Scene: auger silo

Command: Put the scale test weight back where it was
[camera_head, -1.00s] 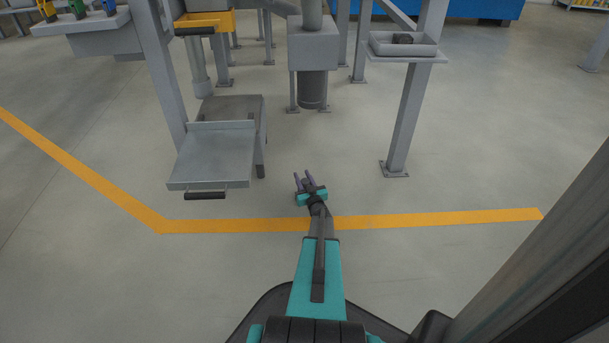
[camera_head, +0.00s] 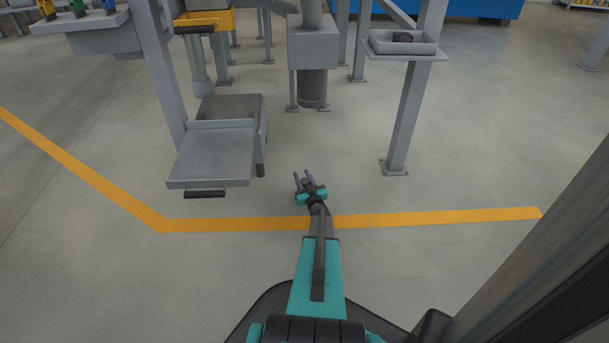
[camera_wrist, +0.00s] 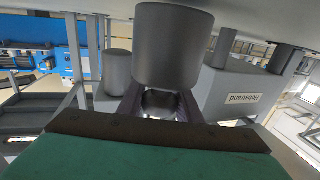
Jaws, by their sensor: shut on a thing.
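My gripper (camera_head: 302,174) is low in the middle of the head view, pointing away from me, to the right of the low grey platform. In the wrist view its two purple fingers (camera_wrist: 161,103) close on a small dark knob-like part. A smooth grey cylinder (camera_wrist: 172,48), which looks like the scale test weight, sits right beyond that part.
A low grey platform with a black handle (camera_head: 212,158) stands left of the gripper. A spout (camera_head: 312,88) hangs behind it. At right, a post carries a shelf with a tray (camera_head: 376,46) holding a dark object. A yellow bin (camera_head: 222,18) is further back. Floor around the gripper is clear.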

